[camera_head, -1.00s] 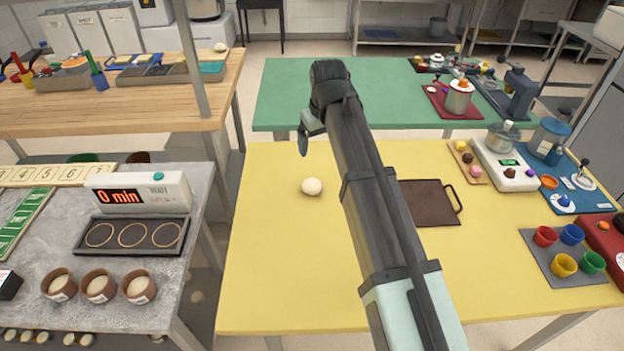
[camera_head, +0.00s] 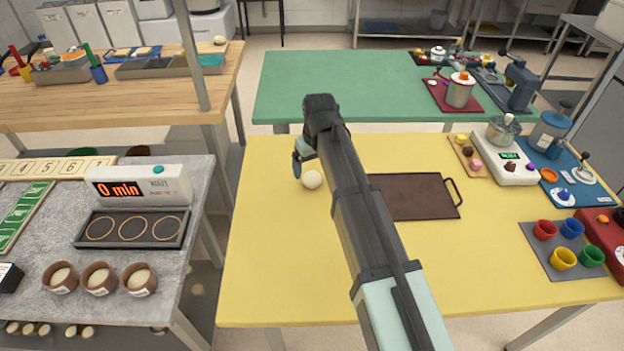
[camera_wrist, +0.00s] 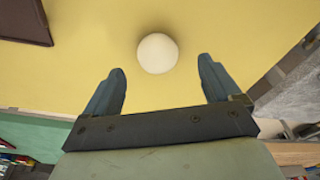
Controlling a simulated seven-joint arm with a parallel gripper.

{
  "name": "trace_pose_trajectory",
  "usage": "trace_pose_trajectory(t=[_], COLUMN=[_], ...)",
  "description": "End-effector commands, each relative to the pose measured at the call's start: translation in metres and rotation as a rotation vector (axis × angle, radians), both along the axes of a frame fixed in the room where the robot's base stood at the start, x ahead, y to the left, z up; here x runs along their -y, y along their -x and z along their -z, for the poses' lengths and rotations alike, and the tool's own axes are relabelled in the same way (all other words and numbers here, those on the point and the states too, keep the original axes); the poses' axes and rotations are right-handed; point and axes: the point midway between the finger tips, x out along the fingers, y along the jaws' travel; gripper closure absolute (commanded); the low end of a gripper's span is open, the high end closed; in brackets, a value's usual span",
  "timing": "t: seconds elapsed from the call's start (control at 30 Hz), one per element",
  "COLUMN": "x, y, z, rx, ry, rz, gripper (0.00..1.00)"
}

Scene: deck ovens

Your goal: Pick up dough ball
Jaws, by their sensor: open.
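A round, pale cream dough ball (camera_head: 312,179) lies on the yellow table (camera_head: 285,270), toward its far left part. My gripper (camera_head: 300,174) is close to the ball in the head view, mostly hidden by my arm. In the wrist view the gripper (camera_wrist: 160,82) has its two blue-grey fingers spread wide and empty. The dough ball (camera_wrist: 157,53) shows just beyond the fingertips, roughly centred between them and not held. From these views I cannot tell the exact height of the fingers above the table.
A brown tray with a handle (camera_head: 420,197) lies right of the ball, partly behind my arm. A scale (camera_head: 507,160) and coloured cups (camera_head: 563,258) stand farther right. The yellow table's left and front areas are clear. A grey counter (camera_head: 120,225) stands left.

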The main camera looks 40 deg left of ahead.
Motion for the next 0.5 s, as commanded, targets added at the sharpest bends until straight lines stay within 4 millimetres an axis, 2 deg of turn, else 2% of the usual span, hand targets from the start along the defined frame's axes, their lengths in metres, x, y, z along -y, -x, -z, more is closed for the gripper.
trace_pose_trajectory(t=[0.4, 0.5], x=[-0.008, -0.008], y=[-0.007, -0.007], z=[0.045, 0.048], rx=[0.0, 0.0], ry=[0.001, 0.0], rz=[0.0, 0.0], gripper=[0.09, 0.09])
